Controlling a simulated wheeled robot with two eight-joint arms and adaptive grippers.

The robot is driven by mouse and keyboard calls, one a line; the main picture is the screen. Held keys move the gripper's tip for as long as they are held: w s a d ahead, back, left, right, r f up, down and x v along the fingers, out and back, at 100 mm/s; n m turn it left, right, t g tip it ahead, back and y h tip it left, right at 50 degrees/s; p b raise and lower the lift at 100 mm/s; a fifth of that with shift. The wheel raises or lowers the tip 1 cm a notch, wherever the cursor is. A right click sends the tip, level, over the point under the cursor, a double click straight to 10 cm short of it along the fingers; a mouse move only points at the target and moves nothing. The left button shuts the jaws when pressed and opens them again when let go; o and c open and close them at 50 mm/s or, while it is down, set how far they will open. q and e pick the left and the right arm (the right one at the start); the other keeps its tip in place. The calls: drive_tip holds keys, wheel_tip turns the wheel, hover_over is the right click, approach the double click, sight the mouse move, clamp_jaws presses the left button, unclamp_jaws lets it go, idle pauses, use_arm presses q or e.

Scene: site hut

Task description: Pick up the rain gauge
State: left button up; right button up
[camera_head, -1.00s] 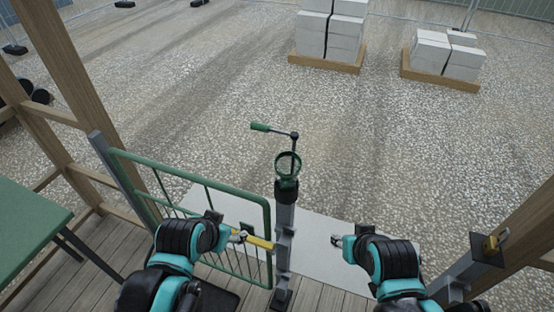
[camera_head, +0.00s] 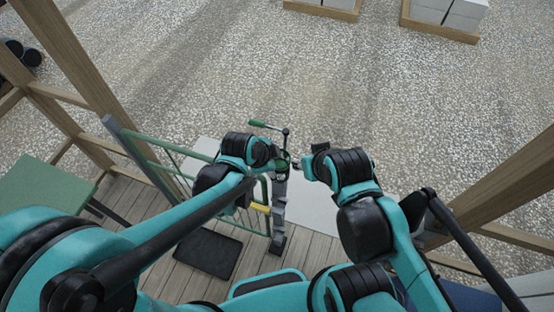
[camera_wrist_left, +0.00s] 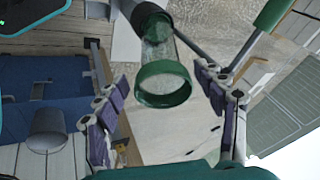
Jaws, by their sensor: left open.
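The rain gauge (camera_head: 284,160) is a clear tube with a green rim, at the top of a grey post. In the left wrist view the gauge (camera_wrist_left: 163,84) shows its round green rim toward the camera, with its far end in a dark holder. My left gripper (camera_head: 275,158) is beside the gauge from the left. In the left wrist view its open fingers (camera_wrist_left: 163,103) have padded tips on either side of the gauge, and I see no grip on it. My right gripper (camera_head: 299,165) is close to the gauge's right side; its fingers are too small to judge.
A crank arm with a green handle (camera_head: 265,125) rises just behind the gauge. A green railing gate (camera_head: 160,155) stands left of the post (camera_head: 279,205). A green table (camera_head: 45,188) is at the left; wooden posts stand on both sides. Gravel lies open beyond.

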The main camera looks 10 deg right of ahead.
use_arm(q)
drive_tip(key=shift+x, duration=0.95)
drive_tip(key=x, duration=0.3)
drive_tip(key=shift+w+a+f, duration=0.1)
drive_tip(key=shift+w+f, duration=0.15)
drive_tip(key=shift+f, duration=0.15)
drive_tip(key=shift+w+d+f, duration=0.2)
drive_tip(key=shift+f, duration=0.3)
drive_tip(key=shift+c, duration=0.6)
drive_tip(key=c, duration=1.2)
